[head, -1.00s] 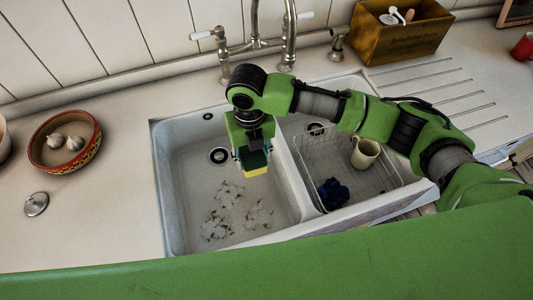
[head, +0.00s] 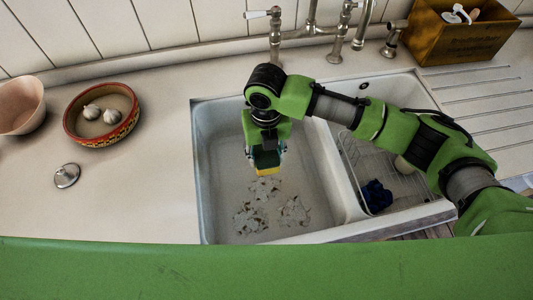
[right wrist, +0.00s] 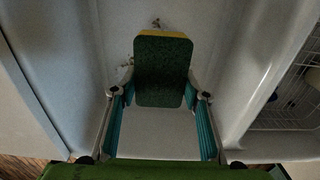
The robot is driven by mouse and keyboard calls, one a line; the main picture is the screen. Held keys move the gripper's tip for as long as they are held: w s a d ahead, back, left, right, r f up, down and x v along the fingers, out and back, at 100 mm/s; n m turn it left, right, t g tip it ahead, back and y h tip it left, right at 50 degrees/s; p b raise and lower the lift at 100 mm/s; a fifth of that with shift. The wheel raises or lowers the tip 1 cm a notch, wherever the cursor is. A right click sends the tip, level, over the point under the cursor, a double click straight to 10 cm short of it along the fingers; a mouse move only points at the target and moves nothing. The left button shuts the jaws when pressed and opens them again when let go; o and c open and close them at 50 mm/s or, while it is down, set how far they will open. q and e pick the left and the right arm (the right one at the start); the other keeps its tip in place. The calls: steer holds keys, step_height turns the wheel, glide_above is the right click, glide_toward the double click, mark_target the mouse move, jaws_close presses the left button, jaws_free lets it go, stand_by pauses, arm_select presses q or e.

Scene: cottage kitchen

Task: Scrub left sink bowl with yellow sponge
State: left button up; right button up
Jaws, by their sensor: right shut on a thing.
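My right gripper (head: 266,160) reaches down into the left sink bowl (head: 221,200). It is shut on the yellow sponge (head: 267,170), which has a dark green scouring side. In the right wrist view the sponge (right wrist: 162,72) sits between the two fingertips, green side facing the camera and a yellow edge at the top. Several pale, greyish dirt patches (head: 250,218) lie on the bowl floor, just below the sponge in the picture. I cannot tell whether the sponge touches the bowl floor. My left gripper is not in view.
The right bowl holds a wire rack (head: 408,190), a dark blue cloth (head: 376,195) and a mug (head: 403,165) partly behind my arm. Taps (head: 340,30) stand behind. A bowl of garlic (head: 101,114), a pinkish bowl (head: 20,106) and a metal plug (head: 66,175) sit left. A wooden box (head: 460,34) stands back right.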

step_height(320, 180, down, 3)
steer(key=shift+r+b, duration=0.1)
steer(key=shift+b, duration=0.5)
steer(key=b, duration=0.7)
glide_above(266, 187)
steer(key=shift+f, duration=6.2)
steer(key=shift+f, duration=0.55)
steer(key=shift+d+r, duration=0.1)
steer(key=shift+d, duration=0.05)
